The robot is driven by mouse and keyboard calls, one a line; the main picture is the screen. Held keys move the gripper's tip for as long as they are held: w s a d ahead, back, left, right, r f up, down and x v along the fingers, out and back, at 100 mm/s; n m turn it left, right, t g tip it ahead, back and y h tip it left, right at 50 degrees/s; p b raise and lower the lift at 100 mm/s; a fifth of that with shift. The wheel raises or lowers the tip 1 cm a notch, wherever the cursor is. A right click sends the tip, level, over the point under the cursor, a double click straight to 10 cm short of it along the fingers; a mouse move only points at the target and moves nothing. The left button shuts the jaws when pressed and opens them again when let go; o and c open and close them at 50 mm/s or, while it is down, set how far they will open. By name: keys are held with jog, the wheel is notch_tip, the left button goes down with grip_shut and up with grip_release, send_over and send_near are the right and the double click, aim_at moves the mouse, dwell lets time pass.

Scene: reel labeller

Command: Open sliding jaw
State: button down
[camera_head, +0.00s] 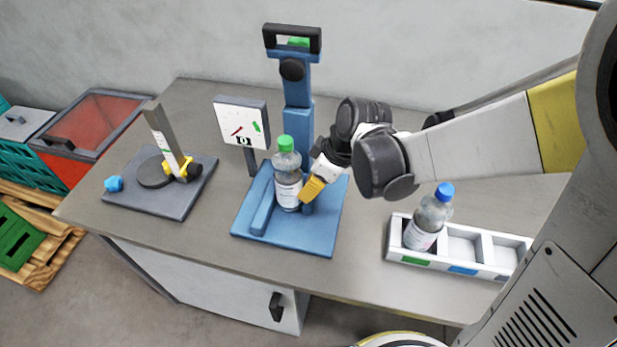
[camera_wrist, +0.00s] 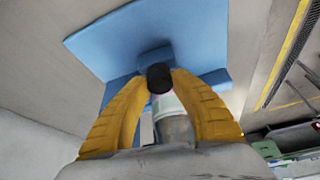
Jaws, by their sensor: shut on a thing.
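A blue stand (camera_head: 285,240) is on the table. A bottle with a green cap (camera_head: 288,180) stands upright on it, beside a low blue bar (camera_head: 263,212). A small blue block, the sliding jaw (camera_head: 308,207), is at the bottle's right, mostly hidden by my gripper. My gripper (camera_head: 311,190) is low over the stand, right of the bottle. In the wrist view its yellow fingers (camera_wrist: 160,85) are shut on a black knob (camera_wrist: 159,77) in front of the blue jaw part (camera_wrist: 156,57). The bottle (camera_wrist: 173,125) shows between the fingers.
The stand's blue column (camera_head: 298,120) rises behind the bottle. A dial gauge (camera_head: 242,122) stands to its left. A white tray (camera_head: 440,262) with a blue-capped bottle (camera_head: 428,218) is at the right. A grey fixture plate (camera_head: 165,195) is at the left.

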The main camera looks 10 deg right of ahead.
aim_at(315, 200)
jog(key=d, duration=0.1)
jog(key=s+d, duration=0.1)
jog(key=d, duration=0.1)
jog(key=shift+s, duration=0.1)
jog(key=c, duration=1.1)
grip_release()
jog(key=shift+o, duration=0.2)
jog(key=v, duration=1.2)
